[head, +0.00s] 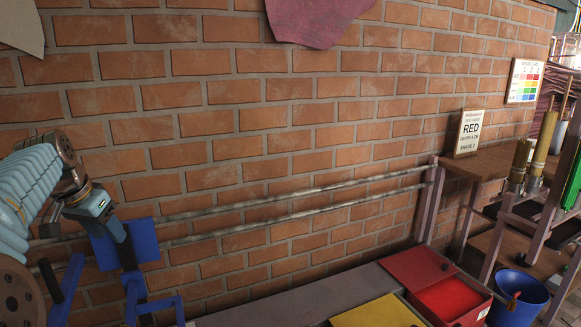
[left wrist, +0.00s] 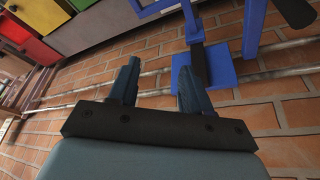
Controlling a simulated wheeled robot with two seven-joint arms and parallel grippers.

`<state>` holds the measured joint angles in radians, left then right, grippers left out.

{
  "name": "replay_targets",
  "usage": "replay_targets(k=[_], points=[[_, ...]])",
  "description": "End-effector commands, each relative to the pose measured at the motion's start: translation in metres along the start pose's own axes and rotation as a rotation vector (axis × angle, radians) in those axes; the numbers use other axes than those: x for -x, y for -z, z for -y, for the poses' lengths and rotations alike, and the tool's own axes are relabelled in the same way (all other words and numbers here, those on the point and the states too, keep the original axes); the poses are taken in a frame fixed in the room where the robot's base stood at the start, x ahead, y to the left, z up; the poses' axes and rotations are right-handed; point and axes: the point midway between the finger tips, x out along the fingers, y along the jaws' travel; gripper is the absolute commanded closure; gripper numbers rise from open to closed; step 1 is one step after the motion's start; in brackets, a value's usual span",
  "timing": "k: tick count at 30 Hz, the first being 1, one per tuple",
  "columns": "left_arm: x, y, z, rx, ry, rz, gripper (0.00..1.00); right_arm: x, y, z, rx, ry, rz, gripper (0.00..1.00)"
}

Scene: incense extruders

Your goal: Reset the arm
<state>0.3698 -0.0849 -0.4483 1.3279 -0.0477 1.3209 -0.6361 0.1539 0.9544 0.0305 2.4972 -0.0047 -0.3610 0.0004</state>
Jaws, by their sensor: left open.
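My left gripper (head: 114,228) is at the left of the head view, in front of the brick wall. Its two dark blue-grey fingers (left wrist: 158,88) stand apart in the left wrist view, and the gap between them is empty. A blue frame with a square plate (head: 142,240) lies just beyond the fingertips. The plate also shows in the left wrist view (left wrist: 222,72). I cannot tell from these views whether a finger touches it. My right gripper is not in view.
Two pale rails (head: 290,205) run along the brick wall (head: 270,120). A red bin (head: 445,298), a yellow lid (head: 378,314) and a blue bucket (head: 518,300) are at the lower right. A sign reading RED (head: 469,133) stands on a wooden table (head: 484,164).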

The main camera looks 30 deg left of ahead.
Motion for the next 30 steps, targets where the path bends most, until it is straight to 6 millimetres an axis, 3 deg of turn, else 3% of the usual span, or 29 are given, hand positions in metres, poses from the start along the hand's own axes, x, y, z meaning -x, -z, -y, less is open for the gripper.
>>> replay_targets(k=[7,14,19,23,26,30], points=[[-0.047,0.017,-0.020,-0.016,-0.017,0.021,0.52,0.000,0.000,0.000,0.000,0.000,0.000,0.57],[-0.126,0.035,-0.061,-0.040,-0.046,0.052,0.52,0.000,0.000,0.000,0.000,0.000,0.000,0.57],[-0.219,0.036,-0.123,-0.065,-0.088,0.092,0.52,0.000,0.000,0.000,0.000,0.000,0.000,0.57],[-0.287,0.019,-0.179,-0.079,-0.125,0.124,0.52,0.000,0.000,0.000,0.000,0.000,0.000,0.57],[-0.334,-0.004,-0.225,-0.086,-0.157,0.150,0.52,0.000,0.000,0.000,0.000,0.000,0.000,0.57],[-0.388,-0.053,-0.289,-0.093,-0.204,0.193,0.52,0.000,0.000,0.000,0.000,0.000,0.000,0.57]])
